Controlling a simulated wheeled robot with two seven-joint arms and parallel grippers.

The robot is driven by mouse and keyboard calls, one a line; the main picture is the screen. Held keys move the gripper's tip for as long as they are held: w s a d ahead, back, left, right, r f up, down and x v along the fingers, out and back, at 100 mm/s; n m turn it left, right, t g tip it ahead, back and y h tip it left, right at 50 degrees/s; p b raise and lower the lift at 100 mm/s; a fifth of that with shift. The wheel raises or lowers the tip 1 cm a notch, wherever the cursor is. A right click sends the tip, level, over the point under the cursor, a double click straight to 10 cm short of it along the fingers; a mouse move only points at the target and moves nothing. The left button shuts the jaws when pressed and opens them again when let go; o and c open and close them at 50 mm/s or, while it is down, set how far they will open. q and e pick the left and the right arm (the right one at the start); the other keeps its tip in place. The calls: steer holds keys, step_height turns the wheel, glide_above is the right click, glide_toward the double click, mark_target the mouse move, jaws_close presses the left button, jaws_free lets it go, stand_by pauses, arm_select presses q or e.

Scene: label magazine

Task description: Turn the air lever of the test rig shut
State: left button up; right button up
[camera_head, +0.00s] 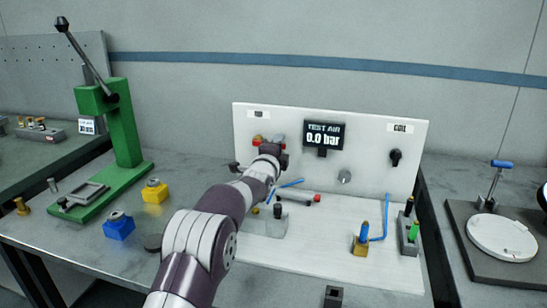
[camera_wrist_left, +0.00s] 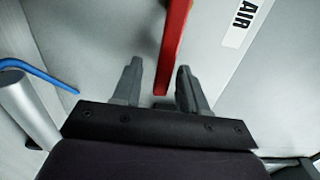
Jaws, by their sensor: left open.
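The test rig is a white panel (camera_head: 375,180) whose display (camera_head: 323,136) reads "TEST AIR 0.0 bar". The red air lever (camera_head: 257,139) is at the panel's upper left, mostly hidden behind my left gripper (camera_head: 265,148). In the left wrist view the lever is a long red bar (camera_wrist_left: 174,40) running down from the top edge between my open fingers. My left gripper (camera_wrist_left: 160,76) has one finger on each side of it, with gaps visible. An "AIR" label (camera_wrist_left: 243,22) shows to the right. My right gripper is not in view.
A green lever press (camera_head: 122,135) stands left, with a yellow block (camera_head: 155,192) and a blue block (camera_head: 119,228) beside it. A black knob (camera_head: 396,157) sits on the panel's right. Several fittings and blue tubes (camera_head: 385,225) stand on the rig base.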

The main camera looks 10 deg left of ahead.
arm_select(q)
steer(key=s+b, duration=0.1)
steer(key=s, duration=1.1)
steer(key=shift+a, duration=0.15)
